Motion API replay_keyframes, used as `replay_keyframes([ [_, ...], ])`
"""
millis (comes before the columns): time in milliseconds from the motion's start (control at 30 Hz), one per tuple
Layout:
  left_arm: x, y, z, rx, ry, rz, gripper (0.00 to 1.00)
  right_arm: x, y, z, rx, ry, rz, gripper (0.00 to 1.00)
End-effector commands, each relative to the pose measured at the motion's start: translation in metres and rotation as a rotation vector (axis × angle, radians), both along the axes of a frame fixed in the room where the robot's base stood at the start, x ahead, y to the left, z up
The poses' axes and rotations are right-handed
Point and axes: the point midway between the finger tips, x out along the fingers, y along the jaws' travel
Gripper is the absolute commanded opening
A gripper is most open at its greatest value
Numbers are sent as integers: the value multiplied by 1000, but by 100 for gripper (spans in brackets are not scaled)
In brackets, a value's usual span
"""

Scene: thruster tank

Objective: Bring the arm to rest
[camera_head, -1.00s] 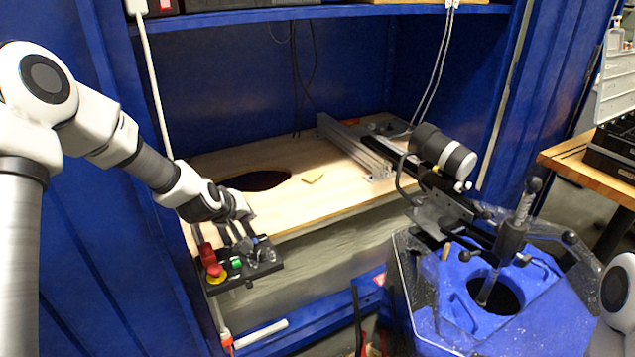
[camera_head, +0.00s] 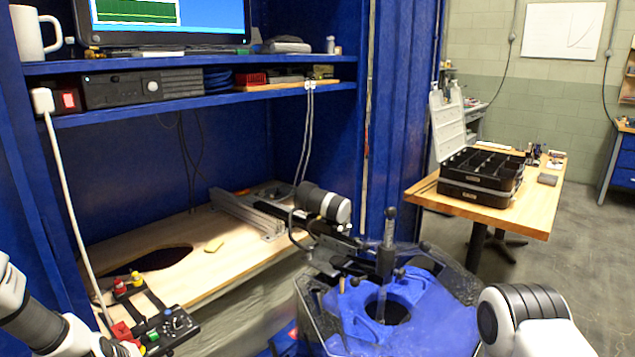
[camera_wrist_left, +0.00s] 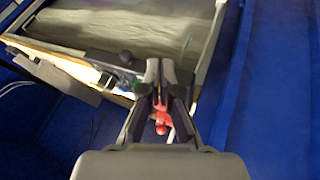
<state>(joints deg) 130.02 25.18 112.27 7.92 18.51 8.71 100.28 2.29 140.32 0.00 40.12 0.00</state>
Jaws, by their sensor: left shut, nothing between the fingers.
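My left arm comes in at the lower left of the head view, and its gripper is low beside the control box (camera_head: 175,322), partly cut by the bottom edge. In the left wrist view, my left gripper (camera_wrist_left: 161,66) has its fingertips together, with nothing held. The red part of the control box (camera_wrist_left: 162,118) shows beyond the fingers, and a green button (camera_wrist_left: 137,86) is just left of them. I cannot tell whether the gripper touches the box. A link of my right arm shows at the lower right of the head view; its gripper is out of the picture.
A wooden bench top (camera_head: 225,257) lies in the blue cabinet. A blue tank (camera_head: 425,318) with a dark round opening stands right of it. A wooden table (camera_head: 535,212) with a black organiser case (camera_head: 480,190) is at the right. Grey floor is open beyond.

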Motion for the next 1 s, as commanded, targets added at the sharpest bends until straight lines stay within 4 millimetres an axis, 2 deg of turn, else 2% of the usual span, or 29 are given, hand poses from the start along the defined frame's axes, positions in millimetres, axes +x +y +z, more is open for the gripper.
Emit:
replay_keyframes([
  [167, -46, -26, -46, 32, 147, -75, 0, 0, 0, 13, 0, 1, 0, 40],
  [267, -84, -43, -75, 55, 243, -133, 0, 0, 0, 20, 0, 2, 0, 40],
  [367, -139, -64, -105, 85, 364, -219, 0, 0, 0, 30, 0, 1, 0, 40],
  [467, -217, -87, -130, 119, 508, -347, 0, 0, 0, 41, 0, 1, 0, 40],
  [500, -249, -96, -135, 130, 560, -404, 0, 0, 0, 44, 0, 1, 0, 40],
  [533, -271, -101, -137, 138, 593, -446, 0, 0, 0, 47, 0, 1, 0, 40],
  [600, -313, -111, -136, 152, 647, -534, 0, 0, 0, 50, 0, 1, 0, 40],
  [633, -326, -114, -134, 156, 660, -568, 0, 0, 0, 50, 0, 1, 0, 40],
  [700, -343, -119, -125, 169, 648, -637, 0, 0, 0, 48, 0, 1, 0, 40],
  [800, -335, -120, -124, 189, 595, -668, 0, 0, 0, 47, 0, 2, 0, 40],
  [1000, -334, -120, -124, 190, 595, -669, 0, 0, 0, 47, 0, 1, 0, 40],
])
